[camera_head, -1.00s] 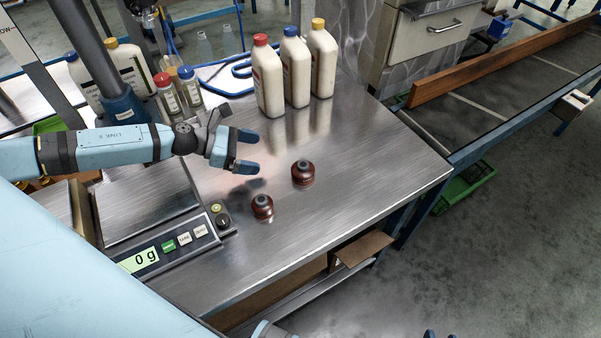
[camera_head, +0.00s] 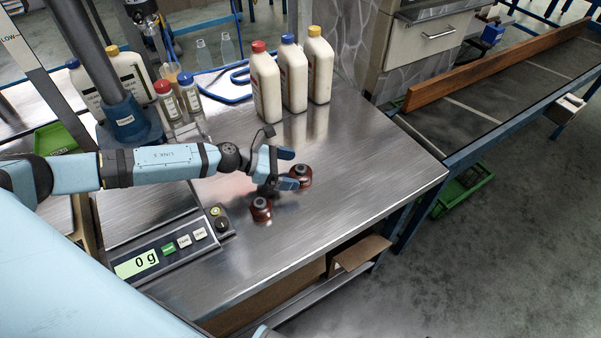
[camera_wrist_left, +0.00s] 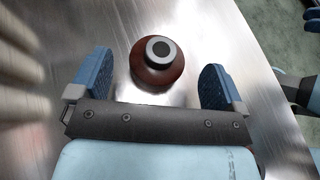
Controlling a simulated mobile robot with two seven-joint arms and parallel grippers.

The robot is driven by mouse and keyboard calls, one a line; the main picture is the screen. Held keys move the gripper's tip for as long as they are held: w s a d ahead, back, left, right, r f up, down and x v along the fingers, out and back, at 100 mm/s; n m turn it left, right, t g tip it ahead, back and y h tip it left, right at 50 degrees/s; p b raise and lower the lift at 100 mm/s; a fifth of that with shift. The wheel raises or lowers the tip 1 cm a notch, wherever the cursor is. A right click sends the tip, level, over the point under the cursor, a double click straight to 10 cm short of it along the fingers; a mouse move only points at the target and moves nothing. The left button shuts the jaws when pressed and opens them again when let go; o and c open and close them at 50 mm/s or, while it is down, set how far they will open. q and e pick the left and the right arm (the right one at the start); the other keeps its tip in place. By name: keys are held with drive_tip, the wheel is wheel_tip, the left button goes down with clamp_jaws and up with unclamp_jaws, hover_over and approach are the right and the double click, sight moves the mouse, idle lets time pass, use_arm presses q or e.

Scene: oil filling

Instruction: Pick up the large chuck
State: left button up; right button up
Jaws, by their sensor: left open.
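Two red-brown chucks with dark tops stand upright on the metal table. The farther one (camera_head: 303,177) looks slightly larger, and I take it as the large chuck. The nearer one (camera_head: 261,210) stands to its lower left. My left gripper (camera_head: 288,169) is open just left of the farther chuck, its lower finger partly overlapping it in the head view. In the left wrist view a chuck (camera_wrist_left: 157,72) shows in the gap between the blue fingers (camera_wrist_left: 155,80), with space on both sides. My right gripper is not clearly shown; dark and blue parts sit at the wrist view's right edge.
Three white bottles (camera_head: 293,75) stand at the table's back. A scale (camera_head: 165,255) reading 0 g is at the left front. Small bottles (camera_head: 178,98) stand behind my left arm. The table's right side (camera_head: 375,165) is clear up to its edge.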

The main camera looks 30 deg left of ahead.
sight(295, 170)
use_arm(q)
drive_tip(key=x, duration=0.3)
drive_tip(key=shift+w+d+f, duration=0.15)
drive_tip(key=shift+d, duration=0.05)
drive_tip(key=shift+c, duration=0.2)
drive_tip(key=c, duration=1.2)
drive_tip(key=shift+o, duration=0.2)
wheel_tip(295, 170, up, 20)
drive_tip(key=p, duration=0.5)
